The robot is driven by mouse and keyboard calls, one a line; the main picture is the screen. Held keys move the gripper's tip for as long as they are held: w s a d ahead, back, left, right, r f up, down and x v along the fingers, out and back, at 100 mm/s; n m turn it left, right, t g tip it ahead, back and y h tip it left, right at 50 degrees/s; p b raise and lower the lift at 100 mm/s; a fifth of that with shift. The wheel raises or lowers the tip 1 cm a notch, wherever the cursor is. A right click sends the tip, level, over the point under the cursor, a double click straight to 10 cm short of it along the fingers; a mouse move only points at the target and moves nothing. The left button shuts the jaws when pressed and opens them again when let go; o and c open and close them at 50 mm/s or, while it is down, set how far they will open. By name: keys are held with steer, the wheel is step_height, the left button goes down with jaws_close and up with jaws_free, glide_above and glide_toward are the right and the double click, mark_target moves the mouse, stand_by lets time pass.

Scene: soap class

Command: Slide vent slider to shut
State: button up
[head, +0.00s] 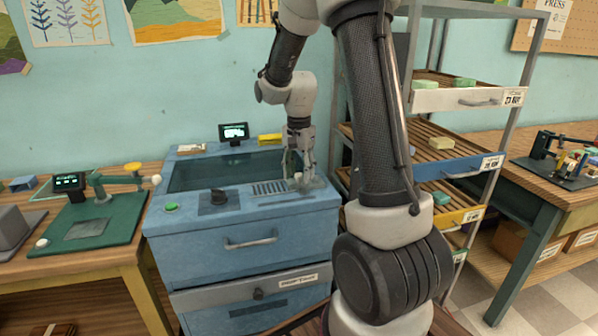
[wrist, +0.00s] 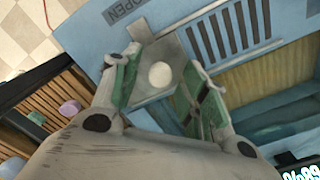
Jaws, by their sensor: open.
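The vent slider's round white knob (wrist: 160,75) sits on a grey plate near the OPEN label (wrist: 127,9) in the wrist view. Dark slots of the vent grille (wrist: 224,36) lie uncovered to the upper right of the knob. The grille also shows on the blue cabinet top in the head view (head: 271,188). My gripper (wrist: 165,62) is open, with one finger on each side of the knob; contact cannot be told. In the head view my gripper (head: 303,182) is at the right end of the grille and hides the knob.
The blue cabinet (head: 245,225) has a glass-like tank window (head: 220,172), a green button (head: 171,207) and a black dial (head: 218,197). A small display (head: 234,131) and a yellow block (head: 269,140) stand behind. A shelf rack (head: 470,98) with trays stands close on the right.

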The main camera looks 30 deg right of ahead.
jaws_close()
glide_toward(261, 190)
step_height(261, 190, down, 5)
steer(key=shift+d+f, duration=0.1)
jaws_free()
step_height(261, 190, up, 12)
stand_by(0.6)
